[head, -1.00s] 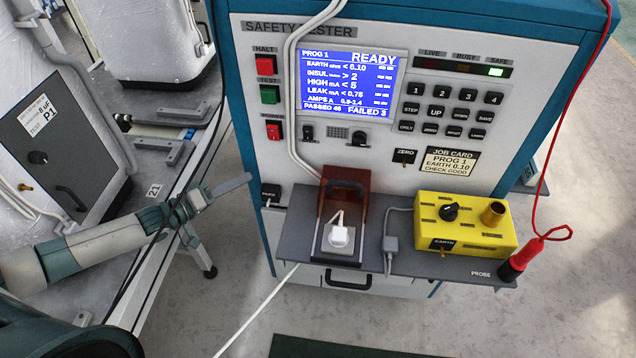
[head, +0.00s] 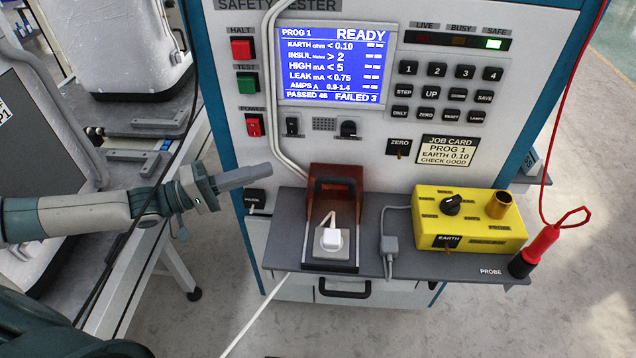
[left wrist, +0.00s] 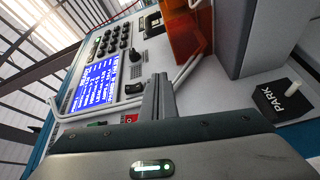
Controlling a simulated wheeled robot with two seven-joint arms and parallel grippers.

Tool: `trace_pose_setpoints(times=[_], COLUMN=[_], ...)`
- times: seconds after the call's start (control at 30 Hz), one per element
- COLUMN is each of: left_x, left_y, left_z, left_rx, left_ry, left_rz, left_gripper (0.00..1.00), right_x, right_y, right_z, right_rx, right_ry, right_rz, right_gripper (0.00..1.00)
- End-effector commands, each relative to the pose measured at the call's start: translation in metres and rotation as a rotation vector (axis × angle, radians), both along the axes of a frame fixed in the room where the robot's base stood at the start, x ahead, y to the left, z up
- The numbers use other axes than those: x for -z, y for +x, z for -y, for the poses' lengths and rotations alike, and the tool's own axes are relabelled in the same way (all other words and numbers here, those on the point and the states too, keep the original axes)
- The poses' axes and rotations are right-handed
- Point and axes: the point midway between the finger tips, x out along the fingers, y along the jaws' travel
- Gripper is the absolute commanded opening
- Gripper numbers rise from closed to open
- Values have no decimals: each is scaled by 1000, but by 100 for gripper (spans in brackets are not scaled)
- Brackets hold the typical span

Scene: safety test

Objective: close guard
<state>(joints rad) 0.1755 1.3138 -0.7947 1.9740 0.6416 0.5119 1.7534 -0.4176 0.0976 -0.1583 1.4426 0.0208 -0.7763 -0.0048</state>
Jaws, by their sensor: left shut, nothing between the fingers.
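The guard (head: 336,187) is a reddish-brown translucent cover with a dark handle at its top. It stands raised at the back of a socket on the tester's shelf, against the panel. In front of it the socket plate (head: 332,256) holds a white plug (head: 331,238) and lies uncovered. The guard also shows in the left wrist view (left wrist: 188,38). My left gripper (head: 262,173) is shut and empty, left of the guard and apart from it, pointing right in front of the panel. Its fingers also show in the left wrist view (left wrist: 158,97). My right gripper is not in view.
The grey shelf (head: 375,262) also carries a yellow box (head: 467,222), a grey connector (head: 389,246) and a red probe (head: 541,243). White cables run down the panel beside the guard. The blue screen (head: 333,65) reads READY. A bench with machines stands at left.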

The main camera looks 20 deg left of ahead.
Motion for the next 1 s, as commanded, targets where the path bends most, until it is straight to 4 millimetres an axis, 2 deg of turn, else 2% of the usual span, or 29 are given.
trace_pose_setpoints(times=[0.17,0.57,0.77,1.0], left_x=[-2,-4,-5,-9], left_y=[-7,-4,5,27], left_z=[3,5,16,42], left_rx=[19,18,18,19], left_ry=[-29,-30,-30,-30], left_rz=[-20,-18,-16,-15], left_gripper=[0,0,0,0], right_x=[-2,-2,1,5], right_y=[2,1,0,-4], right_z=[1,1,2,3], right_rx=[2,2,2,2], right_ry=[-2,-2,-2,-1], right_rz=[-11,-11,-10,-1], right_gripper=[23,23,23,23])
